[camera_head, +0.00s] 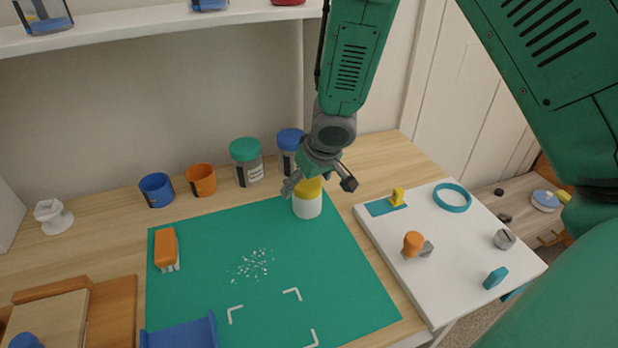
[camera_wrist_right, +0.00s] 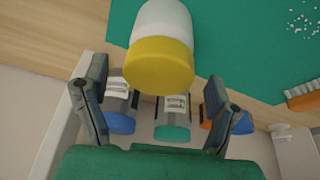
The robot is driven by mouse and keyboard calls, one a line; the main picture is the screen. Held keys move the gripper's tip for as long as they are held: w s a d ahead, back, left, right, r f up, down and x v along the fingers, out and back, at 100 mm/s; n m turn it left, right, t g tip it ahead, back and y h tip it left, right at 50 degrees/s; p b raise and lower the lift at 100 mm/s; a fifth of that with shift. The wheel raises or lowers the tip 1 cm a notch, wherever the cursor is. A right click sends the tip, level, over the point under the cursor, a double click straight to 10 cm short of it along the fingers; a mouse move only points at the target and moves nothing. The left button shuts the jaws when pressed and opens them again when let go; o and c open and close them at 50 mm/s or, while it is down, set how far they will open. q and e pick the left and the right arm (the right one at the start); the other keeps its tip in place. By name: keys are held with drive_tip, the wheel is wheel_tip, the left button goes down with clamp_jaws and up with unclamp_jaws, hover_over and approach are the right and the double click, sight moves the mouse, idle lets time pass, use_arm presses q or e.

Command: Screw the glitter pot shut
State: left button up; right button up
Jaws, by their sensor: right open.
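The glitter pot (camera_head: 307,207) is a white pot standing upright on the far right part of the green mat (camera_head: 200,235). Its yellow lid (camera_head: 309,187) is on top; I cannot tell how tightly it sits. My right gripper (camera_head: 319,184) is open just above and behind the lid, hiding part of it. In the right wrist view the yellow lid (camera_wrist_right: 159,66) lies ahead of and between the spread fingers (camera_wrist_right: 153,78), with no clear contact. White specks (camera_head: 254,265) lie on the mat. My left gripper is not in view.
A green-lidded jar (camera_head: 246,164) and a blue-lidded jar (camera_head: 287,160) stand close behind the pot. Orange (camera_head: 201,180) and blue (camera_head: 156,190) cups stand further left. An orange brush (camera_head: 165,248) and blue dustpan (camera_head: 185,336) rest on the mat. A white board (camera_head: 455,270) holds small parts at right.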

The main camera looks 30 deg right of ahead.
drive_tip(key=shift+d, duration=0.15)
drive_tip(key=c, duration=1.2)
drive_tip(key=shift+f+m+h, duration=0.1)
drive_tip(key=shift+m+h, duration=0.2)
drive_tip(key=shift+m, duration=0.6)
drive_tip(key=shift+c, duration=0.2)
drive_tip(key=shift+m+h, duration=0.6)
drive_tip(key=shift+m, duration=0.8)
drive_tip(key=m+g+h, duration=0.1)
drive_tip(key=m, duration=0.2)
drive_tip(key=shift+m+p, duration=0.3)
drive_tip(key=shift+p, duration=0.05)
drive_tip(key=shift+a+m, duration=0.2)
drive_tip(key=shift+m, duration=0.3)
